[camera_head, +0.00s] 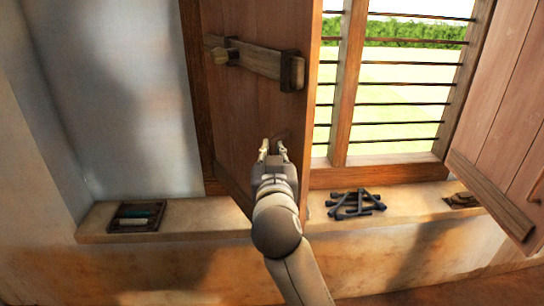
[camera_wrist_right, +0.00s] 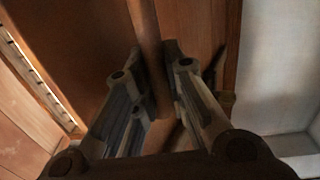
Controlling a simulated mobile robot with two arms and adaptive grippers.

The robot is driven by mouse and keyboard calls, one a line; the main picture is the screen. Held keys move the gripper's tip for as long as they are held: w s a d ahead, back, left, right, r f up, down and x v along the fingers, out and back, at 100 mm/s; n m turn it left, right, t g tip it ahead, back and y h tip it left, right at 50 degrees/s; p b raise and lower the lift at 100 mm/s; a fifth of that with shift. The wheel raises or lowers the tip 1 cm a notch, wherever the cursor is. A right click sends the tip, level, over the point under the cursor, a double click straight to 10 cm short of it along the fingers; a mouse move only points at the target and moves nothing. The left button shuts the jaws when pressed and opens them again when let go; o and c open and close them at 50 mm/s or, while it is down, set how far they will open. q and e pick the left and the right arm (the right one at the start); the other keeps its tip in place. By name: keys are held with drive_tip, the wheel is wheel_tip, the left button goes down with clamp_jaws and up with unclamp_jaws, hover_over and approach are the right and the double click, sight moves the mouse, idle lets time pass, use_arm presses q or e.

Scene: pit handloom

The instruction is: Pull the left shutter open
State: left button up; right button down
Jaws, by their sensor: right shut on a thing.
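The left shutter (camera_head: 253,110) is a brown wooden panel with a wooden latch bar (camera_head: 255,62) across its upper part. It stands at an angle, swung partly into the room, with the window opening showing to its right. My right gripper (camera_head: 272,148) is at the lower part of the shutter's face. In the right wrist view its fingers (camera_wrist_right: 160,85) are closed around an upright wooden handle (camera_wrist_right: 149,45) on the shutter. In the head view the gripper mostly hides the handle. My left gripper is out of view.
The right shutter (camera_head: 500,110) stands swung in on the right. Iron bars cross the window between wooden posts (camera_head: 347,85). On the sill (camera_head: 225,222) lie a small tray (camera_head: 136,217) with rolls, a pile of dark sticks (camera_head: 355,203) and a small brown object (camera_head: 460,200).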

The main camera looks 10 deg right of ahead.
drive_tip(key=shift+s+a+r, duration=0.1)
drive_tip(key=shift+a+r, duration=0.05)
drive_tip(key=shift+r, duration=0.3)
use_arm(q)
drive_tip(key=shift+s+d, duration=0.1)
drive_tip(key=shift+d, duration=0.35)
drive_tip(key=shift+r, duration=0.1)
use_arm(e)
drive_tip(key=c, duration=1.5)
unclamp_jaws()
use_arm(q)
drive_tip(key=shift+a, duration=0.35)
use_arm(e)
drive_tip(key=shift+o, duration=0.2)
drive_tip(key=shift+w+a+f, duration=0.1)
drive_tip(key=shift+w, duration=0.1)
